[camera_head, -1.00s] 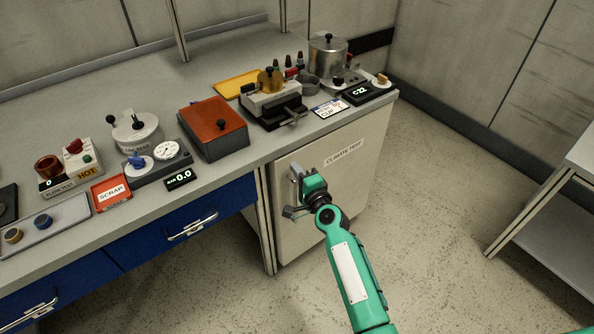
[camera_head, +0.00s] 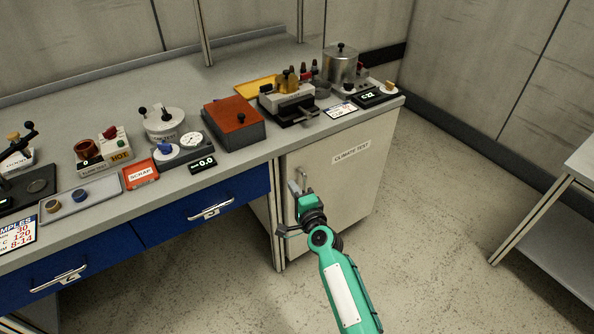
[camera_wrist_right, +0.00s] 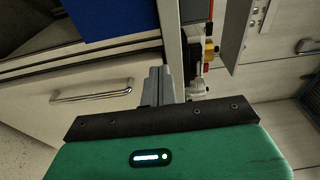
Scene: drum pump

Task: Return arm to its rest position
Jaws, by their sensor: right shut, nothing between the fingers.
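My right arm, green with a white panel, reaches up from the bottom of the head view. Its gripper (camera_head: 294,187) is in front of the white climate test cabinet (camera_head: 345,190), below the bench top. In the right wrist view the grey fingers (camera_wrist_right: 155,84) are together with nothing between them. The metal door handle (camera_wrist_right: 92,95) shows left of them there, apart from the fingers. In the head view the gripper partly overlaps the handle area. My left gripper is not in view.
The bench (camera_head: 110,205) carries an orange-lidded box (camera_head: 233,117), a red scrap tray (camera_head: 140,174), a metal pot (camera_head: 341,66) and several devices. Blue drawers (camera_head: 200,210) lie left of the cabinet. A table (camera_head: 560,200) stands at the right. The floor between is clear.

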